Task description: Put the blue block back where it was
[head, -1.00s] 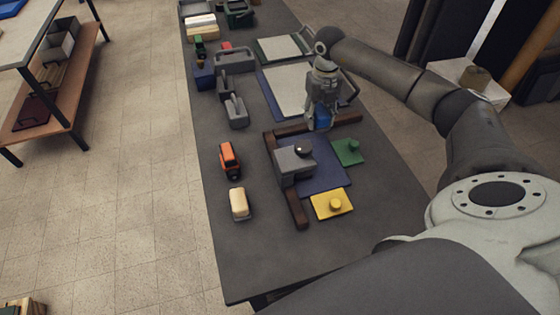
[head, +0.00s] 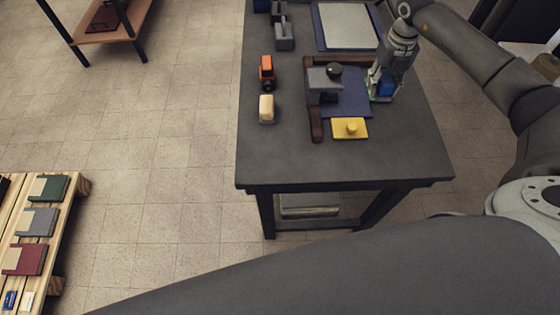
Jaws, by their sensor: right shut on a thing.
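The blue block (head: 387,88) is in my right gripper (head: 380,88), which is shut on it. Gripper and block are at the right side of the dark blue mat (head: 348,108), over the spot of the green knobbed piece. Only a little green shows around the fingers. I cannot tell whether the block touches anything below. A grey block-like fixture with a dark knob (head: 322,82) stands at the mat's left. A yellow piece with a knob (head: 350,128) lies at the mat's near edge. My left gripper is not in view.
Brown rails (head: 316,125) border the mat. A pallet with coloured covers (head: 38,222) is at lower left. The table's front is clear.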

